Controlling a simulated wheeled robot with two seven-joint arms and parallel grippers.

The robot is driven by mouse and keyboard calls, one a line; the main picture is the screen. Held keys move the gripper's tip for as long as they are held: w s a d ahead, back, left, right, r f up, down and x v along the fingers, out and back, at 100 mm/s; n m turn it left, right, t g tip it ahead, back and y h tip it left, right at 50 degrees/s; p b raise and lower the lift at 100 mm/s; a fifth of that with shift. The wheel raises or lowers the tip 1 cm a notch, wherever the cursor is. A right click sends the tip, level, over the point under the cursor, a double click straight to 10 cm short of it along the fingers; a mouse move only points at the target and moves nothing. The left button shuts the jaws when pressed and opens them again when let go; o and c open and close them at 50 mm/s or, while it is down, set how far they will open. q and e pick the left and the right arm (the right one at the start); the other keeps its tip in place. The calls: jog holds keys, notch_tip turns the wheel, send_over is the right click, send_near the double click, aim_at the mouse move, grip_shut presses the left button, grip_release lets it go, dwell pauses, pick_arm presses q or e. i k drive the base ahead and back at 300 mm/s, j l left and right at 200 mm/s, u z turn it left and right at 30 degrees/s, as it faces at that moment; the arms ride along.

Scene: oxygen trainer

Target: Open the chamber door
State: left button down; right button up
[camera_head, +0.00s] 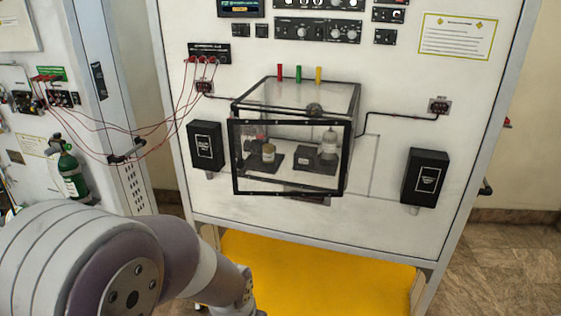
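The chamber (297,96) is a clear box with black edges, mounted on the front of the white panel in the middle of the view. Its door (291,193) is the black-framed clear front pane. The door frame sits close to the front of the box; I cannot tell whether it is fully shut or slightly ajar. A dark round part (315,109) shows near the top front edge. Through the pane I see small items on dark bases. My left arm comes in at the lower left, below the chamber and apart from it; its gripper is out of frame. My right gripper is not in view.
Black boxes flank the chamber at left (206,146) and right (425,178). Red cables (150,152) hang on the left. A green cylinder (69,172) stands at far left. A yellow surface (320,270) lies below the panel. The space before the door looks clear.

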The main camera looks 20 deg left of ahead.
aim_at(240, 164)
jog(key=i+j+z, duration=0.15)
jog(key=j+z, duration=0.25)
jog(key=j, duration=0.25)
jog(key=j+z, duration=0.4)
jog(key=j, duration=0.3)
jog(key=j+z, duration=0.35)
jog(key=j, duration=0.4)
